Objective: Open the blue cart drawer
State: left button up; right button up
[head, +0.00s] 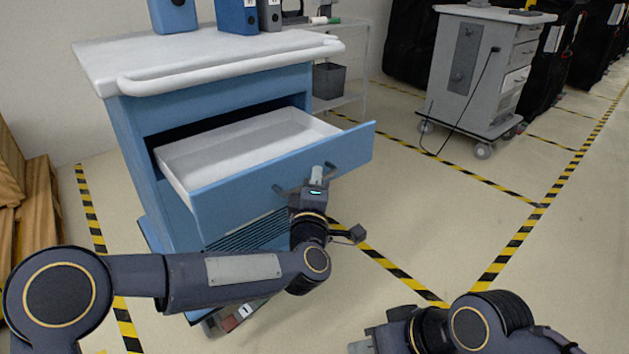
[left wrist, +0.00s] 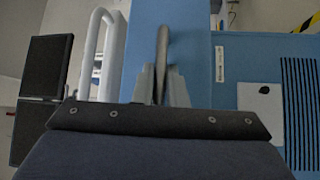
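The blue cart (head: 128,150) stands at the left with a white top. Its upper drawer (head: 287,178) is pulled well out, and its white inside (head: 240,146) looks empty. My left gripper (head: 317,176) is at the drawer front. In the left wrist view its fingers (left wrist: 161,85) sit closely on both sides of the grey drawer handle (left wrist: 162,50), which lies between them. The head view partly hides this grip behind the wrist. My right gripper (head: 364,345) is at the bottom edge, away from the cart and partly cut off.
A grey cart (head: 470,72) stands at the back right, and a shelf with a dark bin (head: 329,80) is behind the blue cart. The floor right of the drawer is clear.

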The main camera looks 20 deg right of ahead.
pick_arm(q)
jog(key=o, duration=0.4)
jog(key=p+v, duration=0.1)
jog(key=v, duration=0.6)
jog(key=shift+s+a+f, duration=0.1)
jog(key=shift+s+a, duration=0.1)
jog(key=shift+s, duration=0.15)
